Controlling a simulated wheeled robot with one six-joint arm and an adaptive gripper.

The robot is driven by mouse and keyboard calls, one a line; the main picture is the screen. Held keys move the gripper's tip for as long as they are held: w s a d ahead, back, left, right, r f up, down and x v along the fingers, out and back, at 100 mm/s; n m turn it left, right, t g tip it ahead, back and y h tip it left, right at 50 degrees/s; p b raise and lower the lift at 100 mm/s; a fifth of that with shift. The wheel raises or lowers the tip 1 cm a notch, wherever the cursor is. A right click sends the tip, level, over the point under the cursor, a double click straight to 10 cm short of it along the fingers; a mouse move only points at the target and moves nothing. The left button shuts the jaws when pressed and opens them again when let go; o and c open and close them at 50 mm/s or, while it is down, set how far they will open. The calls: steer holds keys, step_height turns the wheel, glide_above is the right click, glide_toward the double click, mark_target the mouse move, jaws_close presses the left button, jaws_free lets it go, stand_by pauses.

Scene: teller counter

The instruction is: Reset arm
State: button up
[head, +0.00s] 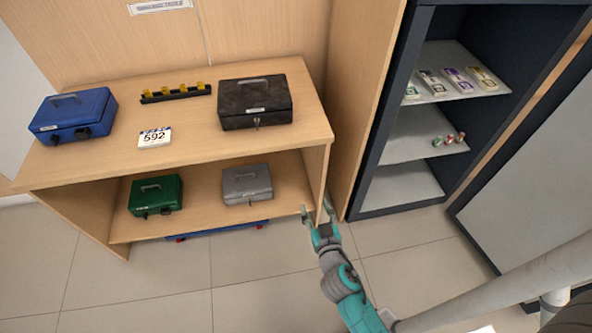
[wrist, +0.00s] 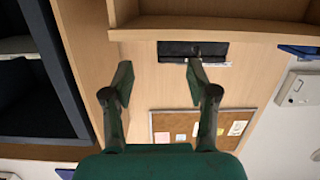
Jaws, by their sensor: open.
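My gripper (head: 318,215) is open and empty in the head view, low beside the right front corner of the wooden counter (head: 220,155). In the wrist view its two fingers (wrist: 155,80) stand apart with nothing between them. Beyond the fingers the wrist view shows a dark flat panel or slot (wrist: 180,52) on the wood and a cork board with papers (wrist: 202,125). My arm reaches from the lower right of the head view towards the counter.
Blue (head: 75,112) and black (head: 256,108) cash boxes stand on the counter top with a 592 sign (head: 155,137). Green (head: 155,196) and grey (head: 247,184) boxes sit on the lower shelf. A dark cabinet (head: 386,186) with shelves stands at right. The floor in front is clear.

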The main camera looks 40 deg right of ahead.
steer(key=s+a+r+n+y, duration=0.1)
steer(key=s+a+n+y, duration=0.1)
steer(key=s+a, duration=0.5)
steer(key=s+a+r+n+y, duration=0.1)
steer(key=s+a+y, duration=0.1)
steer(key=s, duration=0.8)
steer(key=s+a+r+n+y, duration=0.1)
steer(key=s+a+r+y, duration=0.1)
steer(key=s+r, duration=0.8)
steer(key=v, duration=0.3)
steer(key=shift+a+f, duration=0.2)
steer(key=shift+a, duration=0.1)
